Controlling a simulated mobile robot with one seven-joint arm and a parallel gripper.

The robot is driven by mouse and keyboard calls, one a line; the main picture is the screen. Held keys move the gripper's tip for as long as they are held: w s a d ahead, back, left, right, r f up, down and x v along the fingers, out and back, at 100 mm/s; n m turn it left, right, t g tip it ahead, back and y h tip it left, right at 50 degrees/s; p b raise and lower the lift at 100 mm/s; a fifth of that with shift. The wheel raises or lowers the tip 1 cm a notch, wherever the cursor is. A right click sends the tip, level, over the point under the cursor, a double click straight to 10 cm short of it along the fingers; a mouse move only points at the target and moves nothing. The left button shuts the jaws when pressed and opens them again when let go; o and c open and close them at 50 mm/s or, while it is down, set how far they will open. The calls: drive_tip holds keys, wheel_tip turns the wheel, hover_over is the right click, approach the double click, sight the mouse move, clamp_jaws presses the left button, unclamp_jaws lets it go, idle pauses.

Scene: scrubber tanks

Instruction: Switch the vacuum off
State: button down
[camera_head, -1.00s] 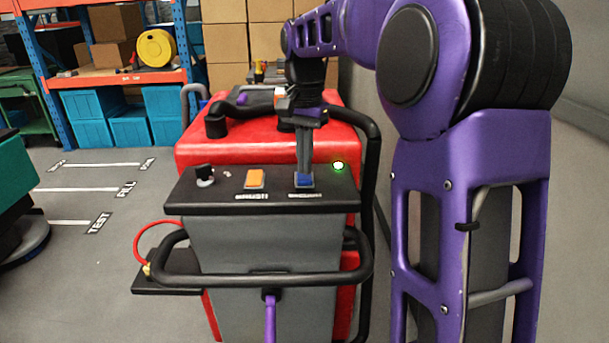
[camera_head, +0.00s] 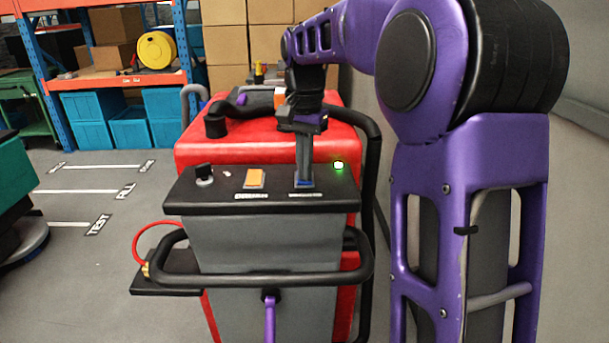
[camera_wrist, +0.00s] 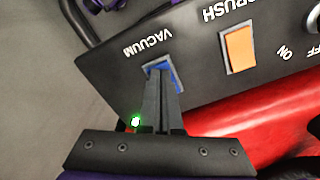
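The blue vacuum rocker switch (camera_wrist: 172,72) sits in the black control panel (camera_head: 225,196) of the red and grey scrubber, beside its "VACUUM" label. My gripper (camera_wrist: 160,76) points down at this switch, with its two fingers together and nothing visible between them. The fingertips appear to touch the switch and hide much of it; in the head view (camera_head: 304,180) only a little blue shows. A green light (camera_head: 339,165) is lit on the panel near the switch, and it also shows in the wrist view (camera_wrist: 136,121).
An orange brush rocker (camera_head: 254,178) is left of the vacuum switch in the head view. A black knob (camera_head: 204,172) is farther left. A black handlebar (camera_head: 250,279) crosses the machine's front. A grey wall stands close on the right; shelving (camera_head: 120,80) stands at back left.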

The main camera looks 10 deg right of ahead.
wheel_tip(320, 180, up, 7)
drive_tip(key=p, duration=0.7)
idle(0.4)
